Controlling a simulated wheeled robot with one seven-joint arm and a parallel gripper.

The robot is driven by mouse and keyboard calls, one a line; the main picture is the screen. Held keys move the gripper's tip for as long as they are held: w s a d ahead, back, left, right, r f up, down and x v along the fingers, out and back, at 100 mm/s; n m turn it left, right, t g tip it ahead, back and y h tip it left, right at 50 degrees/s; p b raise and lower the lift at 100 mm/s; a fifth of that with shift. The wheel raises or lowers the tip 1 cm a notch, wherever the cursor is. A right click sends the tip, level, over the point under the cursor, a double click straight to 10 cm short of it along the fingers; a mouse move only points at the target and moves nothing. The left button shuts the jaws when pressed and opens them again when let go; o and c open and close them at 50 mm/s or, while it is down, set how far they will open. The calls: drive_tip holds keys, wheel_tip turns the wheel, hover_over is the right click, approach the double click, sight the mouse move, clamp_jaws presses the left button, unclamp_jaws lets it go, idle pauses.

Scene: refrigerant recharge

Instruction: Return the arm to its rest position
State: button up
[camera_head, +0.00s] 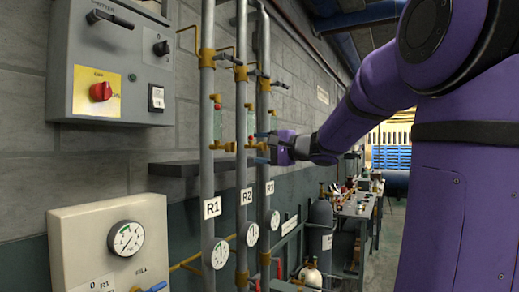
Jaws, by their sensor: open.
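My purple arm reaches in from the right side of the head view toward the wall pipes. My gripper (264,148) is at the arm's end, beside the pipe labelled R3 (270,188). Its fingers are small and dark here and point left, close to the brass fittings on the pipes. I see nothing held between them. Whether a finger touches a pipe or valve cannot be told.
Pipes R1 (207,180) and R2 (241,180) stand left of R3, with round gauges low down. A grey control box (110,60) with a red knob (101,92) and a beige gauge panel (80,240) hang on the wall. A cluttered bench (356,207) and grey cylinder (320,225) stand behind.

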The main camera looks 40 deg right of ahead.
drive_tip(key=shift+a, duration=0.1)
drive_tip(key=s+a+f+n+g+y, duration=0.1)
drive_tip(key=s+a+f+n+g, duration=0.3)
drive_tip(key=a, duration=0.4)
drive_tip(key=s+a+f+n+g+y, duration=0.1)
drive_tip(key=s+a+f+n+g, duration=0.25)
drive_tip(key=s+a+f, duration=0.35)
drive_tip(key=s+a+f+n+g+h, duration=0.4)
drive_tip(key=s+f+n+h, duration=0.2)
drive_tip(key=s, duration=0.7)
wheel_tip(320, 180, down, 3)
drive_tip(key=shift+s+r+h, duration=0.1)
drive_tip(key=shift+s+h, duration=0.15)
drive_tip(key=shift+h, duration=0.85)
drive_tip(key=shift+r, duration=0.1)
idle(0.6)
